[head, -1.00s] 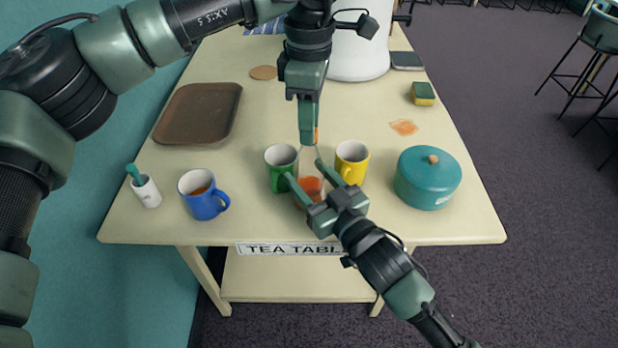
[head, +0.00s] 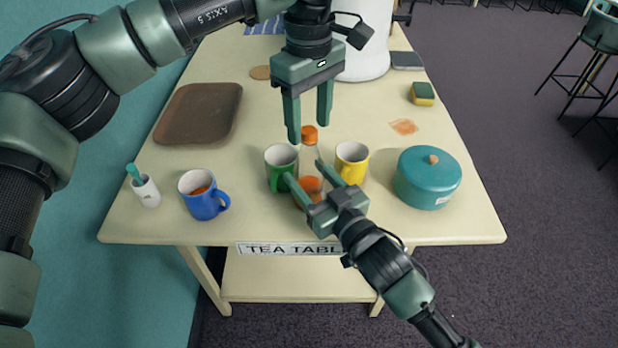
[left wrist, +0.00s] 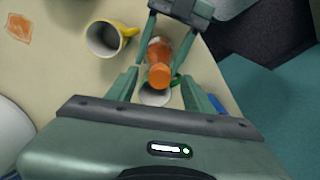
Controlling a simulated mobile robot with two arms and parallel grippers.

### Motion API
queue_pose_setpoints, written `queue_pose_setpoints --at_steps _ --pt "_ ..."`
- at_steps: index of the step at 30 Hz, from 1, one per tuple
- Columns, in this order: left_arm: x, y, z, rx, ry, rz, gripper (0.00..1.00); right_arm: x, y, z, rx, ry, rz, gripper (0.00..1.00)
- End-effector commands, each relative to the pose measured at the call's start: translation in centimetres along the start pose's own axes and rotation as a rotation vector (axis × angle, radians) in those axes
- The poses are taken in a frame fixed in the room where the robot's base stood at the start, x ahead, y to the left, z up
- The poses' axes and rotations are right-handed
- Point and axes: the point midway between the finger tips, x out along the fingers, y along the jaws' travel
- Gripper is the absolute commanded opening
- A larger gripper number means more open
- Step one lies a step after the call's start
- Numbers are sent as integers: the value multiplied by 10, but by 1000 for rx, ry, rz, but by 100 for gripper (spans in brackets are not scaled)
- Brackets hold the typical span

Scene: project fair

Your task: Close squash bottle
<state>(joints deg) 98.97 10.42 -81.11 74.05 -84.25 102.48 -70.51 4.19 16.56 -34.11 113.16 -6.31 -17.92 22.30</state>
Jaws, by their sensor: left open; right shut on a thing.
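The squash bottle (head: 310,158) is clear with orange liquid low inside and stands upright on the tea table between the green mug and the yellow mug. An orange cap (head: 309,133) sits on its top; it also shows in the left wrist view (left wrist: 159,75). I cannot tell how tight the cap is. My right gripper (head: 303,170) is shut on the bottle's body from the front. My left gripper (head: 309,129) is open just above the cap, pointing down; its fingers show on both sides of the cap in the left wrist view (left wrist: 159,90).
A green mug (head: 281,159) and a yellow mug (head: 352,156) stand close on either side. A blue mug (head: 205,203), a white cup (head: 148,194), a brown tray (head: 198,114), a teal pot (head: 428,178) and a sponge (head: 422,94) are farther out. An orange spill (head: 404,127) lies at right.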

Motion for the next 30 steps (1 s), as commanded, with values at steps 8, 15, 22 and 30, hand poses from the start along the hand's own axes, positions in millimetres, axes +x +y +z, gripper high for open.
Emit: queue_pose_setpoints --at_steps 8,15,22,30 --pt "-55 0 1 1 2 3 52 0 0 2 1 -4 0 0" --pt "-98 0 1 2 1 1 52 0 0 2 1 -4 0 0" --pt "-113 0 1 2 0 -1 52 0 0 2 1 -4 0 0" --pt "-114 0 1 2 0 0 52 0 0 2 1 -4 0 63"
